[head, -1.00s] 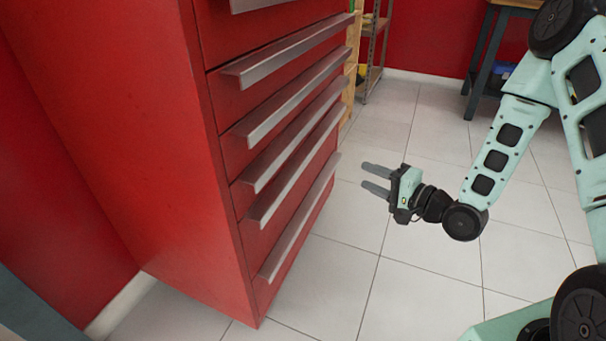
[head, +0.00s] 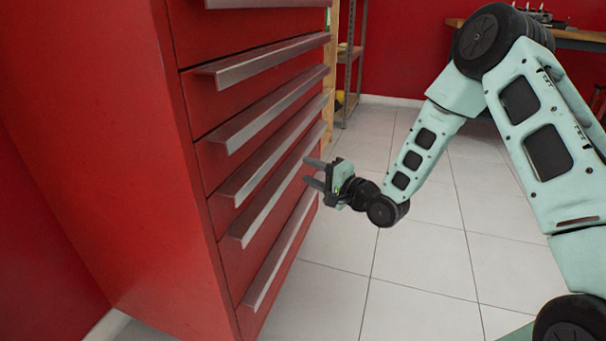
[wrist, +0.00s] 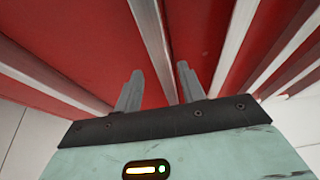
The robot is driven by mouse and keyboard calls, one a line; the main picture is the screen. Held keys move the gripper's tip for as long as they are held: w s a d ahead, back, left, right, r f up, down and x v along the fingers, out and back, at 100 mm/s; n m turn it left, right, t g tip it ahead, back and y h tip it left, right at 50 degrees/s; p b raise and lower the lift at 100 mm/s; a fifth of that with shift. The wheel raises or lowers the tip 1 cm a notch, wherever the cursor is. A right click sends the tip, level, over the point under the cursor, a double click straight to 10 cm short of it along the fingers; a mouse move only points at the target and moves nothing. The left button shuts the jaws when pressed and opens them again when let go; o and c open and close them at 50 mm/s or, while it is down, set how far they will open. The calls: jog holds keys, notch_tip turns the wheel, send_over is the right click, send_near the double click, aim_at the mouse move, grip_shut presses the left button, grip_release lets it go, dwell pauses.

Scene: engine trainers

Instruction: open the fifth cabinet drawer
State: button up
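The red cabinet (head: 110,130) fills the left of the head view, with a stack of drawers bearing long metal bar handles. The top of the stack is cut off. The fifth handle down in view (head: 275,195) is the second from the bottom; the lowest handle (head: 280,250) is below it. All visible drawers look shut. My gripper (head: 307,171) is open and empty beside the far end of the lower handles, pointing at the drawer fronts. In the wrist view, one handle bar (wrist: 153,38) runs between my open fingers (wrist: 159,80); contact cannot be told.
Another handle bar (wrist: 236,45) lies right of my fingers in the wrist view. Tiled floor (head: 420,270) is clear right of the cabinet. A metal shelf (head: 350,70) stands behind the cabinet, and a workbench (head: 575,36) is at the back right.

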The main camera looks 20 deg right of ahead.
aim_at(299, 166)
jog(key=shift+b+x, duration=0.35)
jog(key=shift+x, duration=1.3)
grip_shut()
jog(key=shift+s+d, duration=0.1)
jog(key=s+d+p, duration=0.6)
jog(key=s+d, duration=0.4)
jog(key=d, duration=0.4)
jog(key=s+d+p, duration=0.6)
jog(key=s+d, duration=0.5)
jog(key=d, duration=0.4)
jog(key=shift+s+f, duration=0.25)
jog(key=shift+c, duration=0.2)
grip_release()
jog(key=shift+o, duration=0.2)
jog(key=shift+w+r, duration=0.1)
